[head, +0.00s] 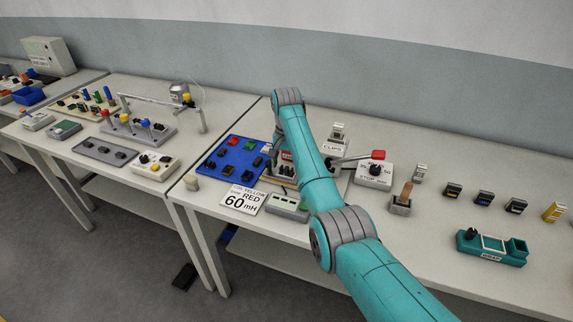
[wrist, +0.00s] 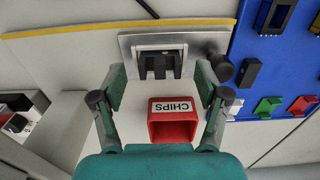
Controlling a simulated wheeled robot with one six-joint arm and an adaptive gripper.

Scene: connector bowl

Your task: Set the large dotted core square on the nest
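My gripper (wrist: 161,78) is open in the wrist view, its fingertips apart with nothing clamped between them. Beyond the fingertips, a black pronged core-like piece (wrist: 160,66) sits at a grey metal fixture (wrist: 205,42), which may be the nest. I cannot tell whether the piece is part of it, and no dots show on it. A blue board (head: 220,177) with several dark cores lies left of my arm in the head view; it also shows in the wrist view (wrist: 291,58). I cannot tell which core is large and dotted. My arm hides the gripper in the head view.
A red CHIPS cup (wrist: 172,121) stands close to the fingers. A sign reading 60 mH (head: 242,199) lies at the table's front. A STOP box (head: 373,177), a wooden-handled tool (head: 401,200) and a teal WRAP tray (head: 491,248) stand to the right.

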